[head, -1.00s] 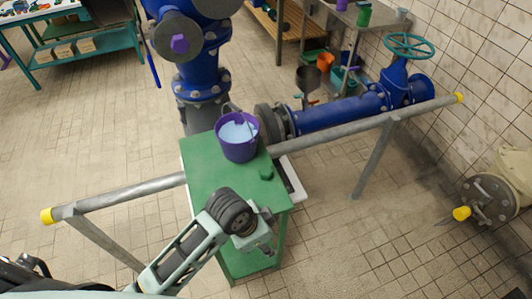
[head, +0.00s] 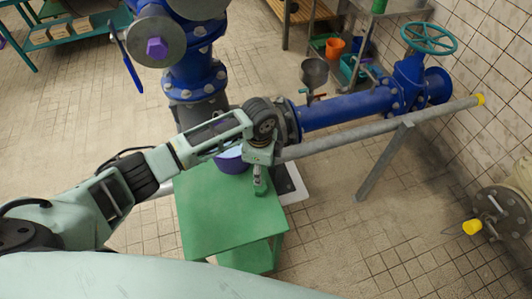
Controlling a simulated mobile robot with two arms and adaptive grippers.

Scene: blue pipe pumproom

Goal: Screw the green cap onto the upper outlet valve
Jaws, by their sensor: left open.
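My left gripper (head: 259,176) points down over the right part of the green table (head: 222,215). It is open. The small green cap (head: 260,188) stands on the table directly under its fingertips and is partly hidden by them. I cannot tell if the fingers touch it. The blue upright pipe assembly (head: 192,75) stands behind the table, with a grey round flange bearing a purple hexagonal plug (head: 157,48) at the upper left. Which outlet is the upper one is not clear here. My right gripper is not in view.
A purple bucket (head: 230,160) on the table is mostly hidden behind my left arm. A grey rail (head: 345,143) runs behind the table. A blue pipe with a teal handwheel (head: 428,38) lies at right. A yellow-capped valve (head: 472,227) juts from the right wall. The tiled floor at front right is clear.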

